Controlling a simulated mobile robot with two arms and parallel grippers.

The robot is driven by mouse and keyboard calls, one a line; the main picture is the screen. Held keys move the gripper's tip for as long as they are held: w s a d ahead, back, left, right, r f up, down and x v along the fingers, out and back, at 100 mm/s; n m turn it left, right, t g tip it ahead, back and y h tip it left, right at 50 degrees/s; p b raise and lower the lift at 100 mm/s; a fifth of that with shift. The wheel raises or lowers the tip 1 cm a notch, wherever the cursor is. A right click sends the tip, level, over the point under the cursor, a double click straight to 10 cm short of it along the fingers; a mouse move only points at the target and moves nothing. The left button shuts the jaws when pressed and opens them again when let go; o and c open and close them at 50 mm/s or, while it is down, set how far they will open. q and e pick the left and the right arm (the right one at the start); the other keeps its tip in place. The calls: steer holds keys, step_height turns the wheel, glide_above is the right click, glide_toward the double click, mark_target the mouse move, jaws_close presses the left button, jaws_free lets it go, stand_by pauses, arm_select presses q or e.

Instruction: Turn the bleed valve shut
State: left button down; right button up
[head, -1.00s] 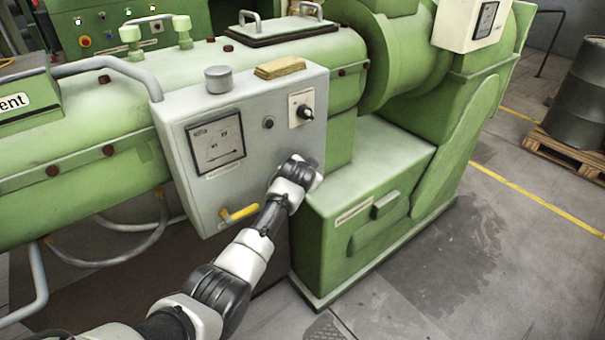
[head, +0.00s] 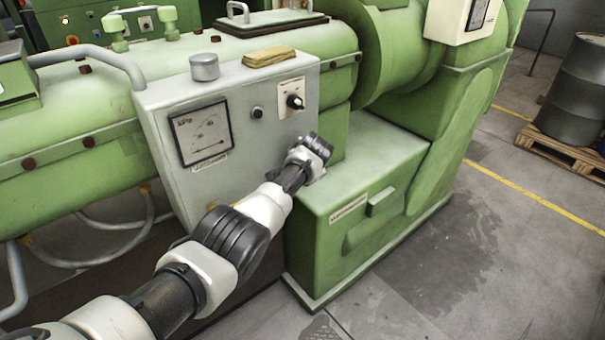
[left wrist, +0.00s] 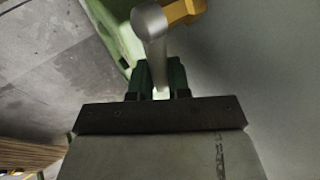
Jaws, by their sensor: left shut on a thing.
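In the left wrist view the bleed valve shows as a grey lever (left wrist: 156,45) with a rounded end, joined to a yellow-orange part (left wrist: 185,10) at the top. My left gripper (left wrist: 158,78) has its dark fingers either side of the grey lever and is shut on it. In the head view my left arm reaches to the lower right of the grey control box (head: 185,185); the valve and fingertips are hidden there. The valve's exact angle is hard to tell. My right gripper is not in view.
The control box carries a kPa gauge (head: 202,134), a black rotary switch (head: 294,102) and a yellow cloth-like pad (head: 270,56) on top. The green machine base (head: 350,220) stands right of my arm. Floor (head: 440,260) is clear up to a drum (head: 590,90) on a pallet.

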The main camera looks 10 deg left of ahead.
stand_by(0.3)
arm_select(q)
steer(key=c, duration=1.4)
jaws_free()
steer(key=shift+f, duration=0.1)
steer(key=shift+o, duration=0.2)
steer(key=shift+s+d+r, duration=0.1)
steer(key=shift+s+r, duration=0.05)
steer(key=shift+r, duration=0.2)
steer(key=p+v, duration=0.1)
steer(key=v, duration=0.9)
steer(key=shift+f, duration=0.1)
